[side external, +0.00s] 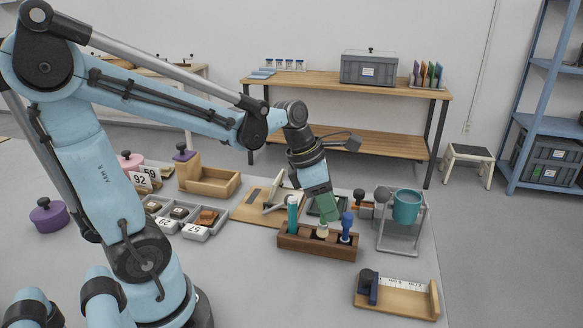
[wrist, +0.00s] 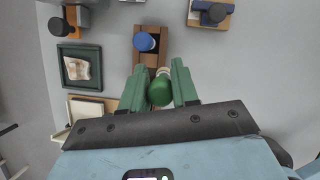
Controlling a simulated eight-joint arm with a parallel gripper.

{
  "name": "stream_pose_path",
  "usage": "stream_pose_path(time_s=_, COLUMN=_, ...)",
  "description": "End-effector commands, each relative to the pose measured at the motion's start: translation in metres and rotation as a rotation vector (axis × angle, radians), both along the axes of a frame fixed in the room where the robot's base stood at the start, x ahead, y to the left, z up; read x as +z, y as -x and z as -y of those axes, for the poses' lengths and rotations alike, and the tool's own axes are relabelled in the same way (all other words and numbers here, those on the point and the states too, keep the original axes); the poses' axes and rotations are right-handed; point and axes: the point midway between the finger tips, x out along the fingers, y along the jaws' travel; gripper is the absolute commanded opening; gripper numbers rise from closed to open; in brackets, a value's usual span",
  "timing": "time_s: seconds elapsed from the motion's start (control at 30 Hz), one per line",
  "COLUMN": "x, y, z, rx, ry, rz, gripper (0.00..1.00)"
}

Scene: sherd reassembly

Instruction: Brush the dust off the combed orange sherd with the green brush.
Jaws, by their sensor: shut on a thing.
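My gripper (side external: 324,214) points down over the wooden brush rack (side external: 300,243). In the wrist view its green fingers (wrist: 159,88) are closed around the rounded green handle of the green brush (wrist: 160,93). The brush's lower part (side external: 322,231) still stands in the middle of the rack, between a teal-handled brush (side external: 292,213) and a blue-handled one (side external: 346,226). A pale, pinkish-tan sherd (wrist: 82,68) lies in a dark green square tray (wrist: 63,85); I cannot make out combing or dust on it. An orange-brown sherd (side external: 207,218) lies in a grey compartment tray (side external: 195,232).
A teal cup on a grey stand (side external: 407,207) is right of the rack. A wooden measuring board (side external: 400,300) lies at the front right. A wooden box (side external: 215,183) and lidded pots (side external: 48,216) are to the left. The table's front middle is clear.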

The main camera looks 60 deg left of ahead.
Motion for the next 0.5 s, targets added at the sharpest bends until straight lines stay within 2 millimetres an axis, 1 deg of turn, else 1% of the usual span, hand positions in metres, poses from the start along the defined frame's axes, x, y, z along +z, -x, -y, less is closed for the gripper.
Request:
stream_pose_path(time_s=0.03, x=0.006, y=0.004, z=0.010, rx=-0.006, ry=0.000, rz=0.000, gripper=0.00)
stream_pose_path(time_s=0.1, x=0.013, y=0.009, z=0.022, rx=-0.008, ry=0.000, rz=0.000, gripper=0.00)
stream_pose_path(time_s=0.3, x=0.034, y=0.022, z=0.053, rx=-0.006, ry=0.000, rz=0.000, gripper=0.00)
stream_pose_path(time_s=0.5, x=0.045, y=0.029, z=0.071, rx=-0.002, ry=0.000, rz=0.000, gripper=0.00)
